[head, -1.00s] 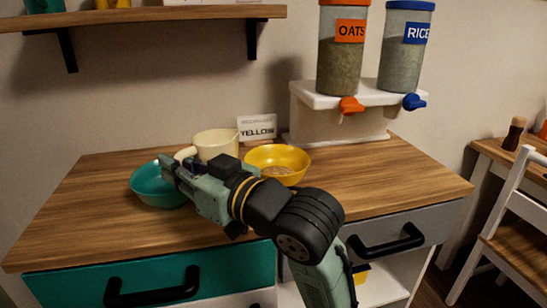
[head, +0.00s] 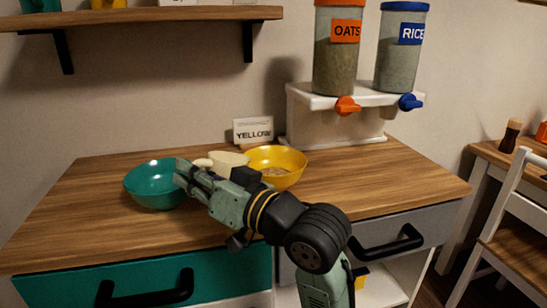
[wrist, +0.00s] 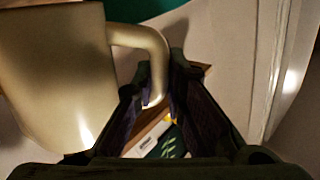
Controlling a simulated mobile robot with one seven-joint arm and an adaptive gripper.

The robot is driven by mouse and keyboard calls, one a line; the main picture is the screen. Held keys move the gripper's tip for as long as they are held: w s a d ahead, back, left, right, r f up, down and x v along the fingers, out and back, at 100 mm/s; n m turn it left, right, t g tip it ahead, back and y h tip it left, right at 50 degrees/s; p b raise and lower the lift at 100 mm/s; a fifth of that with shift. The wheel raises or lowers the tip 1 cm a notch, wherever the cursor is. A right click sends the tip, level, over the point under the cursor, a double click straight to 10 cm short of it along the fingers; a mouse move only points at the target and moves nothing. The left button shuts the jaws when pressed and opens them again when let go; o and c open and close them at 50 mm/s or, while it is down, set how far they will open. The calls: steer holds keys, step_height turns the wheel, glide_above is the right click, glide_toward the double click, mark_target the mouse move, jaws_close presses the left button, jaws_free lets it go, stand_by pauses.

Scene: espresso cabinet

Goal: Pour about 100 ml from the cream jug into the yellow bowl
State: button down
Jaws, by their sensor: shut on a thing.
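The cream jug (head: 230,159) is behind my gripper and mostly hidden by it in the head view, close to the left rim of the yellow bowl (head: 290,157). Its body (wrist: 58,75) fills the left of the wrist view, with its curved handle (wrist: 155,50) between my fingers. My gripper (head: 186,172) is shut on that handle. The yellow bowl stands on the wooden top and shows a paler, mottled patch inside; I cannot tell what it is. The jug's tilt and any stream are hard to tell.
A teal bowl (head: 153,188) stands left of the jug, close to my fingers. A "YELLOW" card (head: 253,130) stands behind. Oats (head: 337,50) and rice (head: 402,50) dispensers are on a white stand at the back right. The counter's right side is clear.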

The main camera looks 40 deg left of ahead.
steer(key=shift+w+r, duration=0.15)
steer(key=shift+w, duration=0.1)
steer(key=shift+r+m, duration=0.2)
steer(key=shift+m, duration=0.1)
steer(key=shift+m, duration=0.8)
steer(key=shift+w+d+r+p, duration=0.1)
steer(key=shift+w+r+p, duration=0.2)
steer(key=shift+r+p, duration=0.3)
steer(key=shift+w+d+r+p, duration=0.1)
steer(key=shift+w+r+p, duration=0.15)
steer(key=shift+r+p, duration=0.4)
steer(key=shift+w+r+p, duration=0.3)
steer(key=shift+r+p, duration=0.25)
steer(key=shift+r, duration=0.05)
steer(key=shift+w+d+r+m, duration=0.1)
steer(key=shift+w+r+m, duration=0.1)
steer(key=shift+w+m, duration=0.15)
steer(key=shift+w+d+r+m+t+y+p, duration=0.1)
steer(key=shift+w+r+m+t+y+p, duration=0.25)
steer(key=shift+w+m+p, duration=0.3)
steer(key=shift+w+r, duration=0.1)
steer(key=shift+w+d+r+m+p, duration=0.15)
steer(key=shift+w+r+m+p, duration=0.5)
steer(key=shift+r+m+p, duration=0.25)
steer(key=shift+w+f+m+t, duration=0.1)
steer(key=shift+w+m+t, duration=0.25)
steer(key=shift+m, duration=0.15)
